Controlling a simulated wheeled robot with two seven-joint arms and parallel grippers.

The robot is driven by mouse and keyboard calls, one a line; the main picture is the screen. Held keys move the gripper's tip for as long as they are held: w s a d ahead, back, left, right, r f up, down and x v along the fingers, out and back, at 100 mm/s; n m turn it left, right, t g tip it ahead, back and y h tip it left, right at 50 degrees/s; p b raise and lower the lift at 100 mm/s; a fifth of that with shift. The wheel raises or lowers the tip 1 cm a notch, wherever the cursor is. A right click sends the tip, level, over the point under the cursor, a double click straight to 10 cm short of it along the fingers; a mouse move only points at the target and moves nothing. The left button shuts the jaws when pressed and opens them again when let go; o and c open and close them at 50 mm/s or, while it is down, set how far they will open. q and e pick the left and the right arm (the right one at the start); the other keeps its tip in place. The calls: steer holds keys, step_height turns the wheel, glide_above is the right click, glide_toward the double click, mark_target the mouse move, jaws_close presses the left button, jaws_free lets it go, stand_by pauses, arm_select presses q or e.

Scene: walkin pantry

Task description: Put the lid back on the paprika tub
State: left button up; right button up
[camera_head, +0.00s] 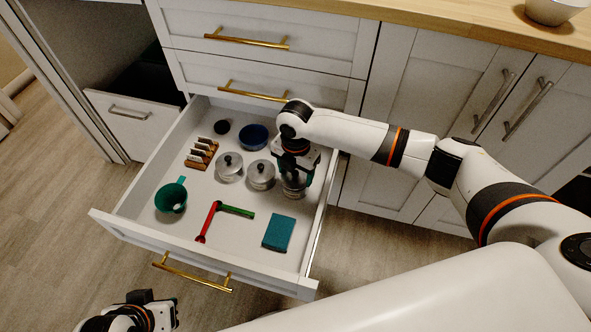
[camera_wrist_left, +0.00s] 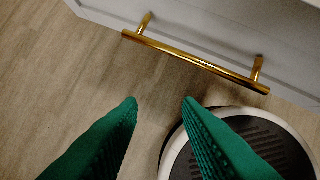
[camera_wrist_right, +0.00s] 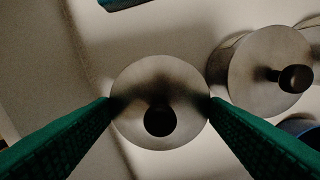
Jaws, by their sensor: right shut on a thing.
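My right gripper (camera_head: 294,177) reaches down into the open drawer at its right side. It is shut on a round metal piece with a black knob (camera_wrist_right: 150,82), a lid or a lidded tub; its fingertips touch opposite edges. In the head view a metal cylinder (camera_head: 293,190) shows beneath this gripper, partly hidden. Two similar metal tubs with black-knobbed lids, one on the left (camera_head: 228,171) and one beside the gripper (camera_head: 260,180), stand in the drawer. I cannot read which is paprika. My left gripper (camera_wrist_left: 159,103) is open and empty outside the drawer, near its front handle.
The drawer (camera_head: 150,235) also holds a blue bowl (camera_head: 254,136), a dark round item (camera_head: 222,127), a wooden rack (camera_head: 201,154), a green funnel (camera_head: 171,198), a red and green tool (camera_head: 212,213) and a teal block (camera_head: 279,233). Bare drawer floor lies between them.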

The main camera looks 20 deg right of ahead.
arm_select(q)
steer(key=shift+s+a+g, duration=0.15)
steer(key=shift+s+g, duration=0.15)
steer(key=shift+s, duration=0.2)
steer(key=shift+s+a+p, duration=0.1)
steer(key=shift+s+p, duration=0.15)
steer(key=shift+p, duration=0.05)
steer(key=shift+s+a+g, duration=0.1)
steer(key=shift+s+g, duration=0.15)
steer(key=shift+g, duration=0.05)
stand_by(0.3)
arm_select(e)
steer(key=o, duration=1.2)
steer(key=shift+c, duration=0.2)
steer(key=shift+r, duration=0.1)
